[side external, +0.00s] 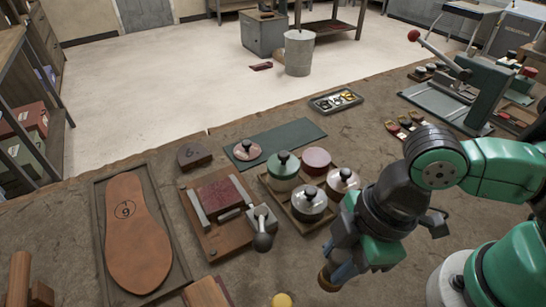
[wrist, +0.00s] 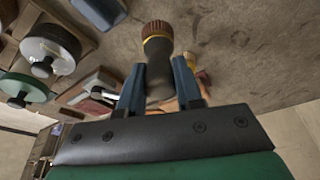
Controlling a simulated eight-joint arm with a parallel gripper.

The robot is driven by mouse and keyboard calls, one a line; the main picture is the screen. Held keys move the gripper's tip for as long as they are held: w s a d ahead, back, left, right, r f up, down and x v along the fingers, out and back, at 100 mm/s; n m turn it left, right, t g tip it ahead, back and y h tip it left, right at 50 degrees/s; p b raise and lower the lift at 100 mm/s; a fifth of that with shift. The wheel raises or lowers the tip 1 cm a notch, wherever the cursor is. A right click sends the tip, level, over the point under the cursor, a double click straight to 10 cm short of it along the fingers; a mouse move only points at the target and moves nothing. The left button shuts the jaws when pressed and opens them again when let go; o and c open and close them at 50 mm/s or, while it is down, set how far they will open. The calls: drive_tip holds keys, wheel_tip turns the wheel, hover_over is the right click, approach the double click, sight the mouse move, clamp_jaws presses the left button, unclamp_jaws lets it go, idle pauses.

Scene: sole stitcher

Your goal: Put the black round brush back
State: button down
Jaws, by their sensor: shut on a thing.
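The black round brush has a dark handle (wrist: 158,75), a yellow band and brown bristles (wrist: 157,28). In the wrist view it stands between the two blue fingers of my gripper (wrist: 159,90), which are shut on its handle. In the side view my gripper (side external: 343,268) is at the lower middle, right of the wooden tray of tins, with the brush end (side external: 327,283) showing below it. The rest of the brush is hidden there by my gripper. I cannot tell whether the bristles touch the table.
The wooden tray (side external: 292,208) holds several round, knobbed tins. A clamp block (side external: 222,205) and a tray with a leather sole (side external: 138,230) lie to the left. A green mat (side external: 300,133) lies behind. A yellow knob (side external: 282,300) shows at the bottom edge.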

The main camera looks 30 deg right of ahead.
drive_tip(key=shift+f, duration=1.5)
drive_tip(key=c, duration=0.6)
unclamp_jaws()
drive_tip(key=shift+f, duration=0.15)
drive_tip(key=shift+v, duration=6.05)
drive_tip(key=w+d+m+t+h, duration=0.1)
drive_tip(key=w+d+m+t, duration=0.1)
drive_tip(key=w+d+m, duration=0.2)
drive_tip(key=w+d+f+m+t+h, duration=0.1)
drive_tip(key=w+d+m+t, duration=0.1)
drive_tip(key=w+d+m, duration=0.2)
drive_tip(key=w+d+m+t+h, duration=0.1)
drive_tip(key=w+d+m, duration=0.3)
drive_tip(key=d+m, duration=0.1)
drive_tip(key=shift+w+f+t, duration=0.35)
drive_tip(key=shift+f+t, duration=0.05)
